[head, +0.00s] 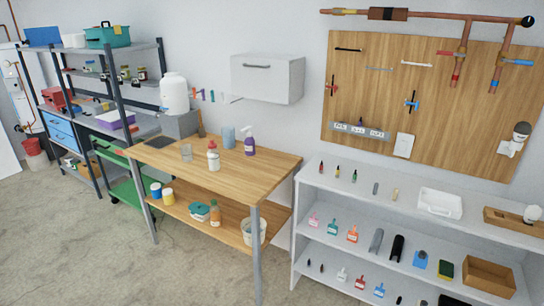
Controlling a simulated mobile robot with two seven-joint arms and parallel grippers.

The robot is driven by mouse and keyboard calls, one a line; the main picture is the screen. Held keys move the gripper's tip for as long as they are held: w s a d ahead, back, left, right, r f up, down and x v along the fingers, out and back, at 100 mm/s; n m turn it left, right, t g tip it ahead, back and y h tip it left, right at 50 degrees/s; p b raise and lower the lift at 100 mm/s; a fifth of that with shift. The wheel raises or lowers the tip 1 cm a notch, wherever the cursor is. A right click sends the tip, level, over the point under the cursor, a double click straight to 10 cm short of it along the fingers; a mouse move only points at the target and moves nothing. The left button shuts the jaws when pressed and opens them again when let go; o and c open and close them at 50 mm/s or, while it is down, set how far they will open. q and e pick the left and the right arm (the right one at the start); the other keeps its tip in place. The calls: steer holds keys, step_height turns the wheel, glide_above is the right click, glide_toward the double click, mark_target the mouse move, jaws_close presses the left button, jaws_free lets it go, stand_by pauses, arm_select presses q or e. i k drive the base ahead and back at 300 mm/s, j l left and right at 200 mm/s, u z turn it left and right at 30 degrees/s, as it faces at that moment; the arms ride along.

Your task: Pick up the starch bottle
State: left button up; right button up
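No label reading starch can be made out, so I cannot tell which bottle it is. A purple spray bottle (249,146) with a pale label stands upright farther back on the table. Neither of my grippers is in view.
A large white container (174,93) stands behind on a grey block. A white shelf unit (350,205) is at right. The table's right part and the floor in front are clear.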

mark_target(213, 155)
steer(key=i+u, duration=0.3)
steer(key=i+l+u, duration=0.1)
steer(key=i+u, duration=0.2)
steer(key=i+j+z, duration=0.1)
steer(key=i+j, duration=0.75)
steer(key=i+j+z, duration=0.15)
steer(key=i+j, duration=0.7)
steer(key=j, duration=0.15)
steer(key=i+j+z, duration=0.15)
steer(key=i+j, duration=0.6)
steer(key=j, duration=0.3)
steer(key=l+z, duration=0.05)
